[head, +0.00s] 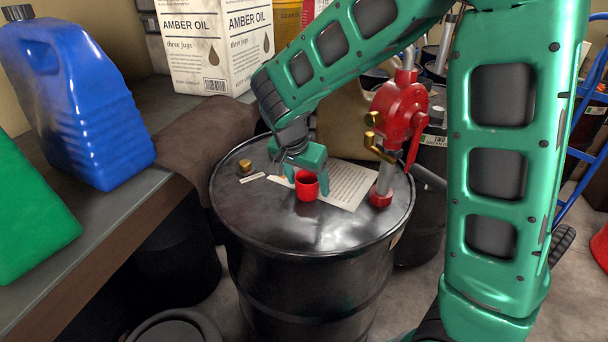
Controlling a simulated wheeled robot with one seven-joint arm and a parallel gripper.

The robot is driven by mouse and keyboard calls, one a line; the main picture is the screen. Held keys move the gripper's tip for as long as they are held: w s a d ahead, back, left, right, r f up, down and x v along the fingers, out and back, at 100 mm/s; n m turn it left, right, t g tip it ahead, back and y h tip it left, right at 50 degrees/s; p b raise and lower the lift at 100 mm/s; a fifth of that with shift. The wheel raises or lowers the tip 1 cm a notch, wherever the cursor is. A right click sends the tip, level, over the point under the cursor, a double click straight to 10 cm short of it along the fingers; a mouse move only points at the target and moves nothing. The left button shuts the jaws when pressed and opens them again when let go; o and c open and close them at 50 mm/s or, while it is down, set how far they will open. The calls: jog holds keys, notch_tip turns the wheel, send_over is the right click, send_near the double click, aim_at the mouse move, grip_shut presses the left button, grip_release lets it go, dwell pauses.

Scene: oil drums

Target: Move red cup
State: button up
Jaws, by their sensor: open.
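The small red cup (307,188) stands upright on the lid of the black oil drum (250,218), near the middle of its top. I cannot tell whether either finger touches the cup. The far side of the cup is hidden.
A red hand pump (401,110) rises from the drum's right side, close to my arm. A paper label (348,184) lies on the lid. A blue jug (75,105), a green jug (30,212) and an amber oil box (215,48) stand on the left bench. The lid's front is clear.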

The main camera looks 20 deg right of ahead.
jog(key=shift+d+f, duration=0.1)
jog(key=shift+f, duration=0.05)
jog(key=c, duration=1.1)
jog(key=shift+w, duration=0.1)
jog(key=shift+w+a, duration=0.4)
jog(key=shift+a, duration=0.5)
jog(key=shift+w+a, duration=0.35)
jog(key=shift+a, duration=0.5)
jog(key=o, duration=1.1)
